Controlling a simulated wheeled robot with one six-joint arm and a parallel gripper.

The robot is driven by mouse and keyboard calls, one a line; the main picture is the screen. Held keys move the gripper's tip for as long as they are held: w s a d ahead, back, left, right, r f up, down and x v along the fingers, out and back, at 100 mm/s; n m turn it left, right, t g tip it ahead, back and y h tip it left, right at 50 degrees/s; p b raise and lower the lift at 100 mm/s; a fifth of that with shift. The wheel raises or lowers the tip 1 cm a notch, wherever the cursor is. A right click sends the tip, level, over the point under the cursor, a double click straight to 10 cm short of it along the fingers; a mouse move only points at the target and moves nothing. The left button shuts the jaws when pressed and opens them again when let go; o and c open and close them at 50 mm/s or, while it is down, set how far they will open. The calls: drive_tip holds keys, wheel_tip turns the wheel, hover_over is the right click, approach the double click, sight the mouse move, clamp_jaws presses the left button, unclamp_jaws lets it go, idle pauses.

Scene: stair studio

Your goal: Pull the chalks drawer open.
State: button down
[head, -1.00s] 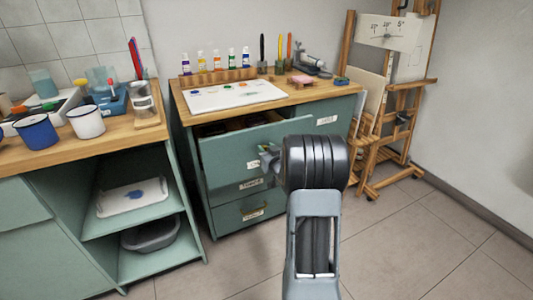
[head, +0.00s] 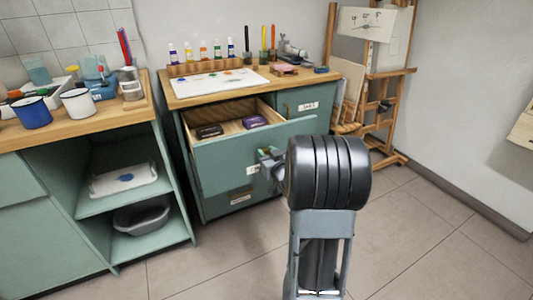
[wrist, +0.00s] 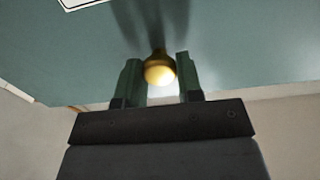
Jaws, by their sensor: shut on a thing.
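The upper-left drawer (head: 222,156) of the green cabinet stands well open, tilted in view, with its wooden inside showing. Its label (head: 253,170) is partly hidden and too small to read. A dark item (head: 210,131) and a purple item (head: 255,121) lie inside. My gripper (head: 268,158) is at the drawer front, mostly hidden behind my wrist in the head view. In the wrist view my gripper (wrist: 158,78) has a finger on each side of a round brass knob (wrist: 160,68), shut on it, against the green drawer front (wrist: 85,60).
A white palette sheet (head: 220,82) and several paint bottles stand on the cabinet top. A bench (head: 70,120) with mugs and open shelves is at left. A wooden easel (head: 385,100) stands at back right. Floor (head: 430,225) at right is clear.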

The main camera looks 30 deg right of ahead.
idle(0.3)
drive_tip(key=c, duration=0.8)
unclamp_jaws()
drive_tip(key=shift+s, duration=0.1)
drive_tip(key=shift+s+a+b, duration=0.3)
drive_tip(key=shift+s+b, duration=1.05)
drive_tip(key=shift+s, duration=0.9)
drive_tip(key=shift+s+a+b, duration=0.3)
drive_tip(key=shift+s+b, duration=1.05)
drive_tip(key=shift+s, duration=0.95)
drive_tip(key=shift+s+a+b, duration=0.3)
drive_tip(key=shift+s+b, duration=1.05)
drive_tip(key=shift+s, duration=0.9)
